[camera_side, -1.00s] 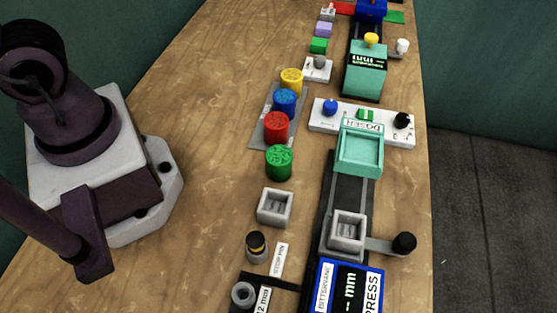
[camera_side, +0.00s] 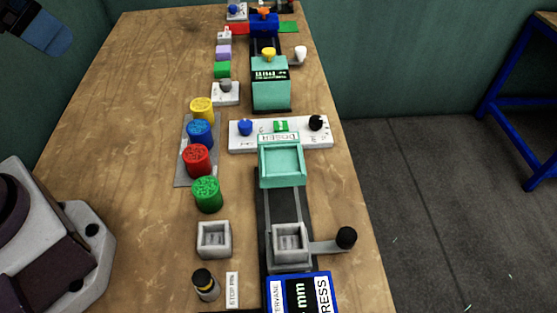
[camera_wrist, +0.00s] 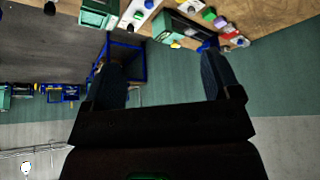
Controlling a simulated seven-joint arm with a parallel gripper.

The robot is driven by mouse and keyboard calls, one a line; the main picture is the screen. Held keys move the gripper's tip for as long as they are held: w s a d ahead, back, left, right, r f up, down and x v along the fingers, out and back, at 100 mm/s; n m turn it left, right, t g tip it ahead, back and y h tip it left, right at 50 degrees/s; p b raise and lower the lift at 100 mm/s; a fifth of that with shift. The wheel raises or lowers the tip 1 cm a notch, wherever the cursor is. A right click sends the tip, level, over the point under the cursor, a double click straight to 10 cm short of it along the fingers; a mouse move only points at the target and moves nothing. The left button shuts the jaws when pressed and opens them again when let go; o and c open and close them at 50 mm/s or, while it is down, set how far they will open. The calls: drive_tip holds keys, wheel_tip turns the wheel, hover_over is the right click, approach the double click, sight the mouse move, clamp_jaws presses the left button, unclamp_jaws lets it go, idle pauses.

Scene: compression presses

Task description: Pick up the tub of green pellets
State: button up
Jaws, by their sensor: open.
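The tub of green pellets (camera_side: 207,195) stands upright on the wooden table in the side view, just in front of the grey tray with the red, blue and yellow tubs. Nothing touches it. My gripper (camera_wrist: 163,65) is open and empty in the wrist view, with its two dark blue fingers wide apart. In the side view only a blue piece of it shows at the top left corner, far from the green tub. I cannot make out the green tub for sure in the wrist view.
Red (camera_side: 197,161), blue (camera_side: 200,135) and yellow (camera_side: 202,109) tubs stand closely behind the green one. A grey square cup (camera_side: 214,239) and a stop pin (camera_side: 205,284) are in front. The teal doser (camera_side: 282,165) is to the right. The table left of the tubs is clear.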

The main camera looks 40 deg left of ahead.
idle(0.6)
drive_tip(key=n+g, duration=0.6)
drive_tip(key=n, duration=1.2)
hover_over(206, 187)
wheel_tip(206, 187, down, 21)
drive_tip(key=f, duration=0.8)
drive_tip(key=shift+w+a, duration=0.1)
drive_tip(key=shift+w, duration=0.2)
drive_tip(key=f, duration=0.5)
drive_tip(key=shift+s+f, duration=0.1)
drive_tip(key=shift+s, duration=0.25)
